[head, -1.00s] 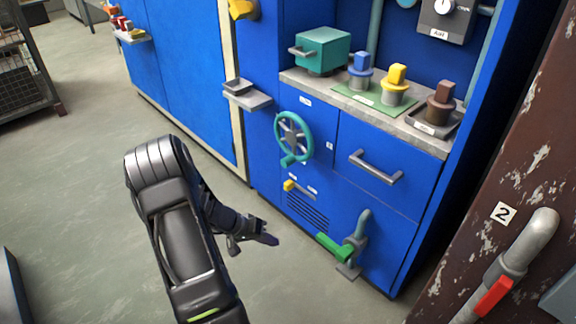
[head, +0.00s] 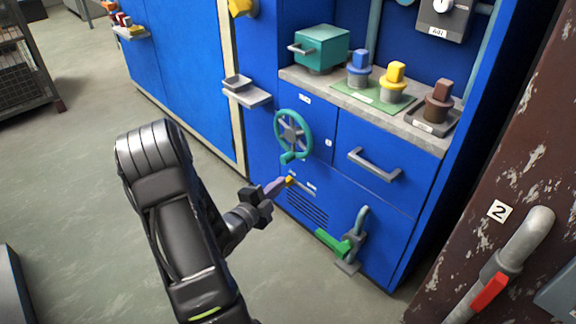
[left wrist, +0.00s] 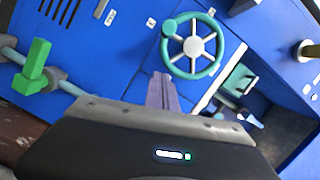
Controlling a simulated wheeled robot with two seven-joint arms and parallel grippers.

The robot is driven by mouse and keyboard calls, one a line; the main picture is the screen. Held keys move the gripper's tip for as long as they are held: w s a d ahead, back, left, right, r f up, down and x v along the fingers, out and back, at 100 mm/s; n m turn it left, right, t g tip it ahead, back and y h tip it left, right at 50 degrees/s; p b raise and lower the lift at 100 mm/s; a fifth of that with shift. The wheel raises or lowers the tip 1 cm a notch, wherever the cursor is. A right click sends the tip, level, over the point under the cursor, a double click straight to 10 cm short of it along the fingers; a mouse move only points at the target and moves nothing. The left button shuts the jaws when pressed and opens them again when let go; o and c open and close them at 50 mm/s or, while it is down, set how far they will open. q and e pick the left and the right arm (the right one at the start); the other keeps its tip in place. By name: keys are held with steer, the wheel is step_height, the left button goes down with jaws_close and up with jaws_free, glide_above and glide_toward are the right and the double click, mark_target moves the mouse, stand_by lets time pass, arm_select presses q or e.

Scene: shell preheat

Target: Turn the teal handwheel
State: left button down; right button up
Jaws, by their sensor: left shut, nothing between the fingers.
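The teal handwheel (head: 293,134) is mounted on the blue cabinet front, with grey spokes and a teal knob (head: 289,157) at its lower rim. In the left wrist view the handwheel (left wrist: 192,46) shows whole, with its knob at the upper left. My left gripper (head: 281,186) is shut and empty. In the head view it appears just below the handwheel, close to the small yellow lever. In the left wrist view its fingers (left wrist: 162,88) point toward the wheel's lower left and appear apart from it. My right gripper is in neither view.
A yellow lever (head: 289,181) and vent slots lie below the wheel. A grey drawer handle (head: 375,166) is to its right. A green valve lever (head: 332,243) on a pipe sits lower right. A grey tray (head: 246,92) juts out at upper left.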

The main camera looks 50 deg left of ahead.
mark_target(289, 161)
arm_select(q)
steer(key=shift+f, duration=0.1)
steer(key=w+a+f+b, duration=0.2)
steer(key=w+a, duration=0.4)
steer(key=w, duration=0.3)
steer(key=shift+w+a+b, duration=0.15)
steer(key=shift+w+b, duration=0.15)
steer(key=shift+b, duration=0.6)
steer(key=shift+f, duration=0.1)
steer(key=a+m+b, duration=0.1)
steer(key=b, duration=0.1)
steer(key=shift+a+f+b, duration=0.2)
steer(key=shift+f+b, duration=0.15)
steer(key=shift+f, duration=0.05)
steer(key=shift+r, duration=0.1)
